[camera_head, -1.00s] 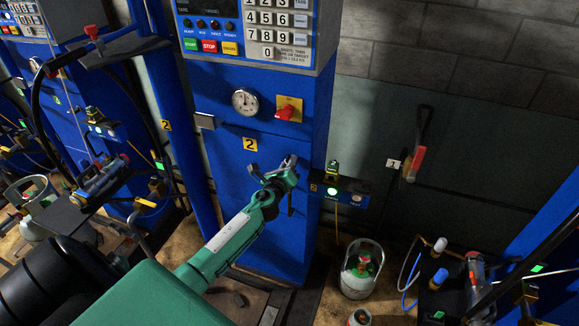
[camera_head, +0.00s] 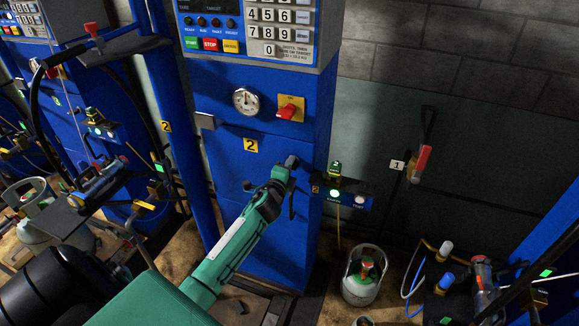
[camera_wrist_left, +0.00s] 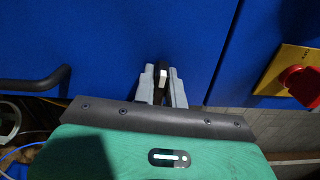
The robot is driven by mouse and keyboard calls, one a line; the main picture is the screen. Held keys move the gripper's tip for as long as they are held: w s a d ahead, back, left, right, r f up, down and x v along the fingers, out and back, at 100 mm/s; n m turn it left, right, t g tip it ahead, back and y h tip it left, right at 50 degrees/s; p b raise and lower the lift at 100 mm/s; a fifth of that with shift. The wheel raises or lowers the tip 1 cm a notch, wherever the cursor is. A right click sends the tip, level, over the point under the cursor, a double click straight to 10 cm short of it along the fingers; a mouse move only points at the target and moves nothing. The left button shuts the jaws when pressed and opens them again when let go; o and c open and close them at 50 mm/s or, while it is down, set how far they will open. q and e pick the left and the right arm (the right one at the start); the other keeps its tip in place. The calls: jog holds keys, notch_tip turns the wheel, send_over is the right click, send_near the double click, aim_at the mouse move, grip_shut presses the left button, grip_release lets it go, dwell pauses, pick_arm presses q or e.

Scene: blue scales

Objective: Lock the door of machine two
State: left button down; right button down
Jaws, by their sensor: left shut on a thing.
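Machine two is the tall blue cabinet with a yellow "2" plate (camera_head: 250,145). Its blue lower door (camera_head: 233,172) looks flush with the cabinet front. A dark door handle (camera_head: 291,207) stands upright near its right edge and also shows at the left in the left wrist view (camera_wrist_left: 40,84). My left gripper (camera_head: 290,163) is at the door front, just above this handle. In the left wrist view its grey fingers are shut on a small dark latch lever (camera_wrist_left: 162,76) with a pale end. The gripper hides most of the lever. My right gripper is not in view.
A gauge (camera_head: 245,101) and a red knob (camera_head: 290,111) on a yellow plate sit above the door. A small lit box (camera_head: 345,196) juts out at right. A gas cylinder (camera_head: 364,278) stands on the floor right of the cabinet.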

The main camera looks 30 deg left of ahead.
pick_arm(q)
jog(key=shift+n, duration=0.6)
jog(key=c, duration=1.4)
grip_release()
jog(key=shift+f, duration=0.1)
jog(key=shift+c, duration=0.2)
jog(key=b+v, duration=0.3)
jog(key=v, duration=1)
jog(key=shift+s, duration=0.45)
